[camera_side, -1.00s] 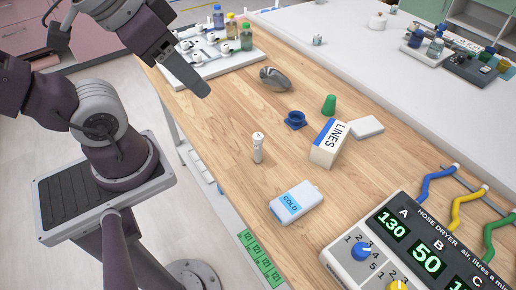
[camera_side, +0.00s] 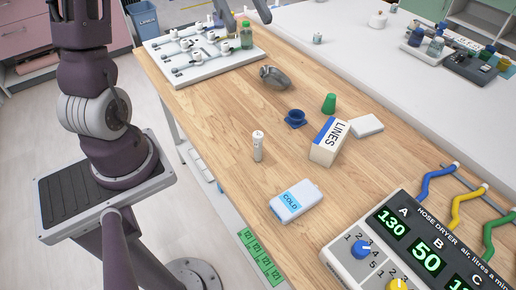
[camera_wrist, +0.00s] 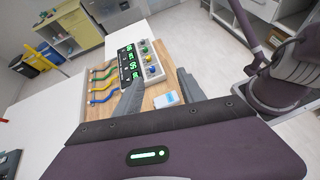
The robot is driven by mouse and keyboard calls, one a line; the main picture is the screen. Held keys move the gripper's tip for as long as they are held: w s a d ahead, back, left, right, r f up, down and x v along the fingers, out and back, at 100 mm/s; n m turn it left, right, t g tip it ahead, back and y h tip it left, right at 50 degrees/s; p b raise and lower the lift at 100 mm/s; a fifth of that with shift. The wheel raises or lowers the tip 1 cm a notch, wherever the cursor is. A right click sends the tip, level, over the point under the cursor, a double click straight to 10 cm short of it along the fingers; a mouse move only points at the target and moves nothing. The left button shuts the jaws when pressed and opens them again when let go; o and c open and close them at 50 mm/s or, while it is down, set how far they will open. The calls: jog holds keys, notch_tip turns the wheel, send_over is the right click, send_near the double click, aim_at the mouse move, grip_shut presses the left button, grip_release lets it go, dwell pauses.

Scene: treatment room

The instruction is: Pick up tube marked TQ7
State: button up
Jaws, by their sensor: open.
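A small white tube with a pale cap (camera_side: 258,146) stands upright on the wooden table in the side view. Its marking is too small to read, so I cannot tell whether it says TQ7. My gripper (camera_side: 243,12) is at the top of the side view, over the far end of the table near the white board, well away from the tube. Its two fingers are apart with nothing between them. In the wrist view my gripper (camera_wrist: 160,92) shows both fingers spread, and I cannot make out the tube there.
The COLD pack (camera_side: 295,201), LINES box (camera_side: 325,150), blue ring-shaped item (camera_side: 295,119), green cone (camera_side: 329,104) and grey item (camera_side: 274,78) lie around the tube. The hose dryer panel (camera_side: 400,235) is at front right. A green bottle (camera_side: 246,38) stands by the white board (camera_side: 180,74).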

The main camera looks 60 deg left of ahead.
notch_tip(320, 180, down, 2)
jog(key=w+a+n+h, duration=0.1)
jog(key=a+n+h, duration=0.1)
send_near(260, 153)
jog(key=shift+m+t, duration=0.3)
jog(key=shift+m, duration=0.1)
jog(key=x, duration=0.4)
jog(key=shift+s+d+r, duration=0.15)
jog(key=shift+s+d, duration=0.2)
jog(key=shift+s, duration=0.1)
jog(key=x, duration=0.6)
jog(key=shift+w+d+f, duration=0.15)
jog(key=shift+w+f, duration=0.05)
jog(key=shift+f, duration=0.1)
jog(key=shift+d+f+y, duration=0.15)
jog(key=shift+d+y, duration=0.15)
grip_shut()
